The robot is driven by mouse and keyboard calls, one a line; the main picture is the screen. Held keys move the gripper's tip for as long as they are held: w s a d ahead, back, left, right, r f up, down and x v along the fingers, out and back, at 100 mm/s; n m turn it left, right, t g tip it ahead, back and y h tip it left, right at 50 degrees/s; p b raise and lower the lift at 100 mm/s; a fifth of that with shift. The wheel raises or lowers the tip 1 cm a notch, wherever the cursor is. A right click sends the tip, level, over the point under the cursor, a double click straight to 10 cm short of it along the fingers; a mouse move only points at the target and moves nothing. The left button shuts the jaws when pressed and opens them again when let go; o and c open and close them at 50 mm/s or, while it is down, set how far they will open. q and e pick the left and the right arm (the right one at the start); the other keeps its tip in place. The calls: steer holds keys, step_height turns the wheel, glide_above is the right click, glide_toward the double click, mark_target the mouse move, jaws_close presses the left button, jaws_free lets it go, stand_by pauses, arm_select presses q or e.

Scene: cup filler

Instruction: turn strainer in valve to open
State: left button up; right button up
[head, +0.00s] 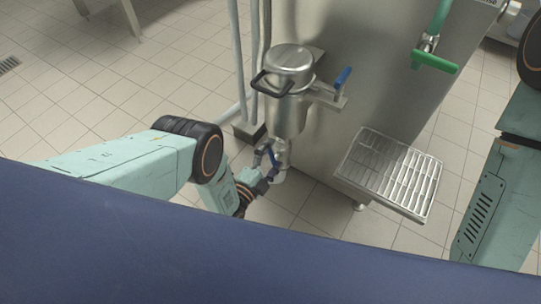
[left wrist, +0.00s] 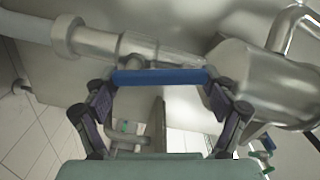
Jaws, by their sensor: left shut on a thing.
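The steel strainer (head: 288,105) is an upright can with a lid and a dark looped handle, beside the steel cabinet. My left gripper (head: 267,166) is low at its foot, by the pipe under it. In the left wrist view the valve's blue handle (left wrist: 160,76) lies crosswise between the fingertips of my left gripper (left wrist: 160,85), which is shut on it. The handle lies along the steel pipe (left wrist: 125,45) there. In the head view the gripper hides most of this valve. A second blue lever (head: 343,77) stands on a side pipe right of the strainer. My right gripper is out of view.
The steel cabinet (head: 385,70) stands behind and right of the strainer. A slotted drip tray (head: 430,196) juts out at the right. A green valve handle (head: 435,62) is higher up. Vertical pipes (head: 238,60) run left of the strainer.

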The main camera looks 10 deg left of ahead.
arm_select(q)
steer(key=shift+s+d+m, duration=0.1)
steer(key=shift+d+m, duration=0.1)
steer(key=shift+m, duration=0.6)
steer(key=shift+d+m, duration=0.2)
steer(key=shift+m, duration=0.6)
steer(key=o, duration=1.5)
steer(key=shift+s, duration=0.15)
steer(key=v, duration=1.1)
steer(key=shift+s+a, duration=0.15)
steer(key=shift+s, duration=0.25)
